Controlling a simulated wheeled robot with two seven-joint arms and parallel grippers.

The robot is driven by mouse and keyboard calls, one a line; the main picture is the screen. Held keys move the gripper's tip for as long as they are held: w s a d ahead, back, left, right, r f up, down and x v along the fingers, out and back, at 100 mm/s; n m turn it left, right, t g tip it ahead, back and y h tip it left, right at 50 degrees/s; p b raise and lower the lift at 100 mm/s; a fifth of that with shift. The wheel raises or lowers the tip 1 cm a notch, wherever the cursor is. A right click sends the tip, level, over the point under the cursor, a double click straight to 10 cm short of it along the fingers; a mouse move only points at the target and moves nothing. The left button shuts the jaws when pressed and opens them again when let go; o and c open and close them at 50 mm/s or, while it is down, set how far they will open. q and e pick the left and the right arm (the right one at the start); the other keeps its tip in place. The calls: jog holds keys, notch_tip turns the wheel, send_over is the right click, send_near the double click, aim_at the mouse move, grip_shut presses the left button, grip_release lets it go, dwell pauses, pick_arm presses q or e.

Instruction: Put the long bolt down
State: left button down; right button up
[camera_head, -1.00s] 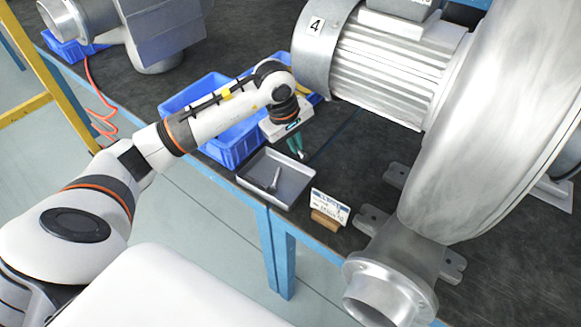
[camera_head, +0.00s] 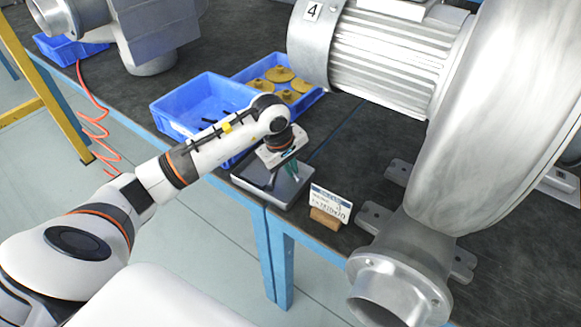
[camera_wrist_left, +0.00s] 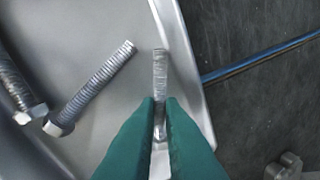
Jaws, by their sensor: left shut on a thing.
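My left gripper (camera_head: 291,171) is over the right part of the grey metal tray (camera_head: 286,201) at the bench's front edge. In the left wrist view its green fingertips (camera_wrist_left: 160,103) are shut on the long bolt (camera_wrist_left: 160,68), a silver threaded bolt. The bolt lies over the tray floor near the tray's right wall (camera_wrist_left: 183,62). I cannot tell whether it touches the floor. Two other bolts lie in the tray: one with its head near the middle left (camera_wrist_left: 92,88), one at the far left edge (camera_wrist_left: 14,82). My right gripper is not in view.
A blue bin (camera_head: 166,111) stands behind the tray, with another blue bin (camera_head: 318,95) holding yellow-brown discs beside it. A sign on a wooden block (camera_head: 325,217) stands right of the tray. The large blower (camera_head: 470,130) fills the right side.

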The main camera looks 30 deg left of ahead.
pick_arm(q)
jog(key=c, duration=1.5)
grip_release()
jog(key=shift+f, duration=0.1)
jog(key=shift+c, duration=0.2)
jog(key=shift+r+p, duration=0.2)
jog(key=shift+p, duration=0.1)
jog(key=v, duration=1.2)
